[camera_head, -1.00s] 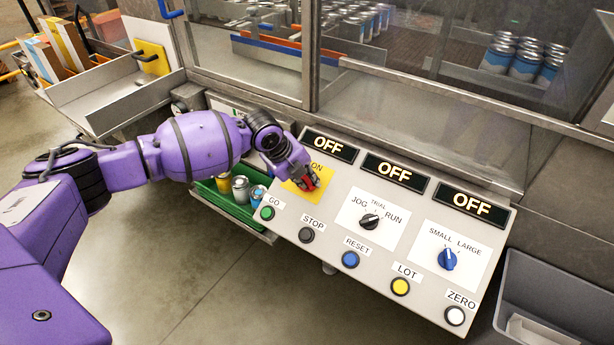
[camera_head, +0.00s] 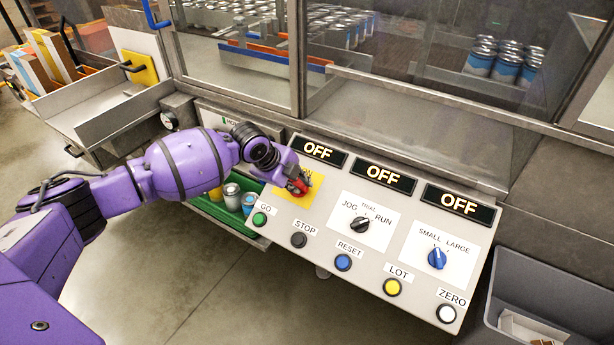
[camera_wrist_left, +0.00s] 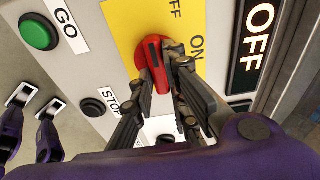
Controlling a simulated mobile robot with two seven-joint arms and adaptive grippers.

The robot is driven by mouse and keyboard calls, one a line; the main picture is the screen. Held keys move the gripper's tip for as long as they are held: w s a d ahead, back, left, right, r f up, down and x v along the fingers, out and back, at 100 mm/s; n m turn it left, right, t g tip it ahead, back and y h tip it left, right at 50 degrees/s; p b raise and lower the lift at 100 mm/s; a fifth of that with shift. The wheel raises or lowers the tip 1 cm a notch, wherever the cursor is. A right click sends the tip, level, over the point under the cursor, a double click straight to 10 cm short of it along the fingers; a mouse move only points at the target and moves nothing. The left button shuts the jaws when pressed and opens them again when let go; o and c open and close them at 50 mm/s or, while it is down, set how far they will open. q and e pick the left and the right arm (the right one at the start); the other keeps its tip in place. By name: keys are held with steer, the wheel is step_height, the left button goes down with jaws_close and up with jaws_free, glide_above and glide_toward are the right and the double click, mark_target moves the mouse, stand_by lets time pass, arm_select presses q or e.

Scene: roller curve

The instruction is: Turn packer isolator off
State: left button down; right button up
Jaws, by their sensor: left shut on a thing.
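The isolator is a red rotary knob (camera_head: 302,185) on a yellow plate (camera_head: 290,201) at the upper left of the sloped control panel (camera_head: 320,225). In the left wrist view the red knob (camera_wrist_left: 151,66) sits between the OFF and ON labels, with a black mark on its handle; I cannot tell exactly which label it points to. My left gripper (camera_head: 297,183) is shut on the red knob, and its fingers (camera_wrist_left: 163,72) partly cover it in the wrist view. The display above the plate (camera_head: 318,152) reads OFF. My right gripper is not in view.
Green GO (camera_head: 259,219), black STOP (camera_head: 298,240) and other buttons line the panel's lower edge. A black selector (camera_head: 361,224) and blue selector (camera_head: 437,258) are to the right. A green tray of cans (camera_head: 222,215) is under my left wrist. A grey bin (camera_head: 530,290) stands at right.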

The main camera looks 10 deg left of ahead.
arm_select(q)
steer(key=c, duration=1.7)
jaws_free()
steer(key=v, duration=1.2)
